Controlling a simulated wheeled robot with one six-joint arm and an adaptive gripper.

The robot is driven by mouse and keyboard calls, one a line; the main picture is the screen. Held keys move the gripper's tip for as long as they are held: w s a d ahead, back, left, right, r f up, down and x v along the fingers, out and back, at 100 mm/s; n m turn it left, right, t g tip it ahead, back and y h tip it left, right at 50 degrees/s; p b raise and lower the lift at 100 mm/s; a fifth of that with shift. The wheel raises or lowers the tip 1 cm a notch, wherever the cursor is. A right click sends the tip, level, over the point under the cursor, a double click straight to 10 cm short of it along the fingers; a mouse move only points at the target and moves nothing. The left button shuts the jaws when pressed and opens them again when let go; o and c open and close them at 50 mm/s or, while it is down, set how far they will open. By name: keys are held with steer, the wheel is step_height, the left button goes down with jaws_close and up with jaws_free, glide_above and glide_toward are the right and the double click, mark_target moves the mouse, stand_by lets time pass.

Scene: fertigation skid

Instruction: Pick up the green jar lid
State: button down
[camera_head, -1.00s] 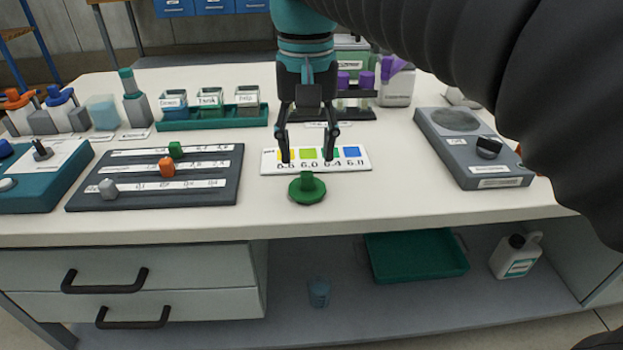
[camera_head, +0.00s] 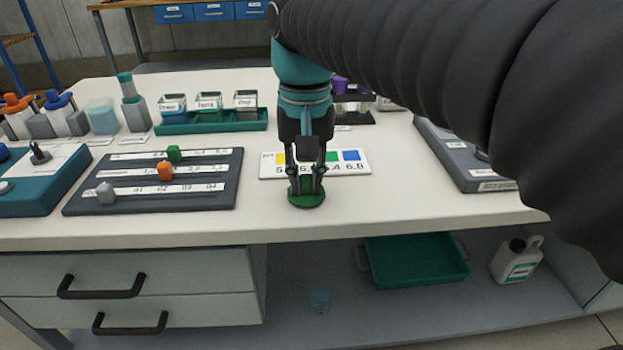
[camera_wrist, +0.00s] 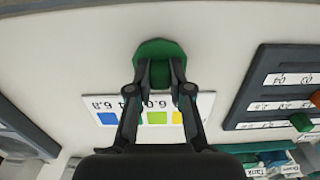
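The green jar lid (camera_head: 307,199) is a flat disc with a raised knob. It lies on the bench near the front edge, just in front of the colour chart card (camera_head: 347,169). My gripper (camera_head: 306,196) points down over it, with one finger on each side of the knob. In the wrist view, the fingers (camera_wrist: 164,84) sit against the sides of the knob, and the disc of the lid (camera_wrist: 158,48) shows beyond them. The gripper looks shut on the knob. The lid still appears to rest on the bench, partly hidden by the fingers.
A dark slider board (camera_head: 140,200) lies to the left, and a grey scale-like device (camera_head: 455,160) to the right. A green tray of labelled cups (camera_head: 230,123) stands behind. Below are drawers and a shelf with a green tray (camera_head: 415,262) and a white jug (camera_head: 517,258).

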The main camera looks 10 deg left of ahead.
mark_target(310, 179)
stand_by(0.3)
steer(key=shift+r, duration=0.4)
steer(key=r, duration=0.4)
steer(key=shift+s+d, duration=0.25)
steer(key=shift+d, duration=0.1)
steer(key=s+d+r+p, duration=0.1)
steer(key=s+d+r, duration=0.5)
steer(key=d+r, duration=0.2)
steer(key=shift+s+d, duration=0.15)
steer(key=shift+d, duration=0.25)
